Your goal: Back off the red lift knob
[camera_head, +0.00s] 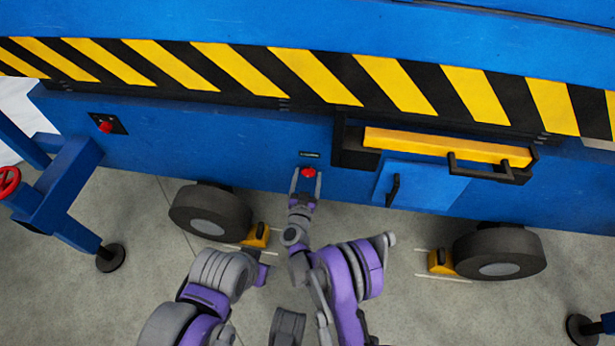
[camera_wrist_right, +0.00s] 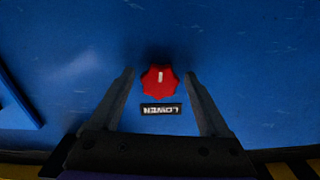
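A red lobed knob (camera_head: 309,172) sits on the blue side panel, below a small dark label. In the right wrist view the knob (camera_wrist_right: 160,81) has a white mark near its top, and the label looks like "LOWER" upside down. My right gripper (camera_head: 306,180) is open, with one finger on each side of the knob. In the wrist view a gap shows between the knob and each finger. Whether the fingertips reach the knob's depth is hard to tell. My left arm is folded at the lower left, and its gripper cannot be made out.
A red button (camera_head: 105,127) is on the panel at left, and a red handwheel (camera_head: 8,182) on the blue outrigger. Wheels (camera_head: 210,212) (camera_head: 499,252) with yellow chocks (camera_head: 256,236) stand below.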

